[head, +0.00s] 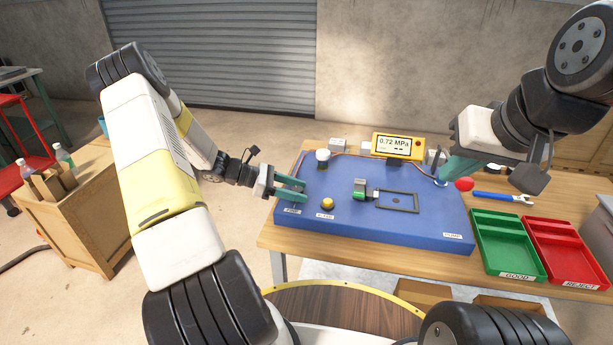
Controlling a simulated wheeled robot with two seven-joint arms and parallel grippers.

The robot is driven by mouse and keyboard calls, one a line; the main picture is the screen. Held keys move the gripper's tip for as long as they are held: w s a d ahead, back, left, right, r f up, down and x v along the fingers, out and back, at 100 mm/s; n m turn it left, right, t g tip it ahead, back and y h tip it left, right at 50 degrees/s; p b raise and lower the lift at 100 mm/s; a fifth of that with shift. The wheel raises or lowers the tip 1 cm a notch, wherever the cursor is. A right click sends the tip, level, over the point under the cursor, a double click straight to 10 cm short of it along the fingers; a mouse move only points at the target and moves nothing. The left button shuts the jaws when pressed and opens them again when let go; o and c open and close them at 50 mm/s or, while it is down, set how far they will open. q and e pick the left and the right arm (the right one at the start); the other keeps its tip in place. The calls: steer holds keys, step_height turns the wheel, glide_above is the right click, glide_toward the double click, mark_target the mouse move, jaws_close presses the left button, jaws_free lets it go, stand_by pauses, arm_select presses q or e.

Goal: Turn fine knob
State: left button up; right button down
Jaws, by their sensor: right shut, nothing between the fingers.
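The blue panel (350,228) lies on the wooden table. My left gripper (303,194) is at the panel's left end, just above a small front label too blurred to read surely. Its teal fingers show a gap, but I cannot tell whether a knob sits between them; no fine knob shows clearly there. A yellow knob (327,203) stands to the right of these fingers, apart from them. The yellow gauge (398,146) reads 0.72 MPa. My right gripper (441,181) is shut and empty at the panel's right back, beside a red ball (464,184).
A green block (360,190) and a dark frame (415,210) sit mid-panel; a white-topped fitting (322,156) stands at the back left. A green GOOD tray (506,262), a red REJECT tray (572,266) and a blue-handled wrench (495,196) lie to the right.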

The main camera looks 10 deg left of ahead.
arm_select(q)
jaws_close()
steer(key=shift+m+g, duration=0.8)
steer(key=shift+g, duration=0.1)
steer(key=shift+o, duration=1.3)
jaws_free()
steer(key=shift+a, duration=0.1)
steer(key=v, duration=0.7)
steer(key=shift+a, duration=0.35)
steer(key=shift+r, duration=0.15)
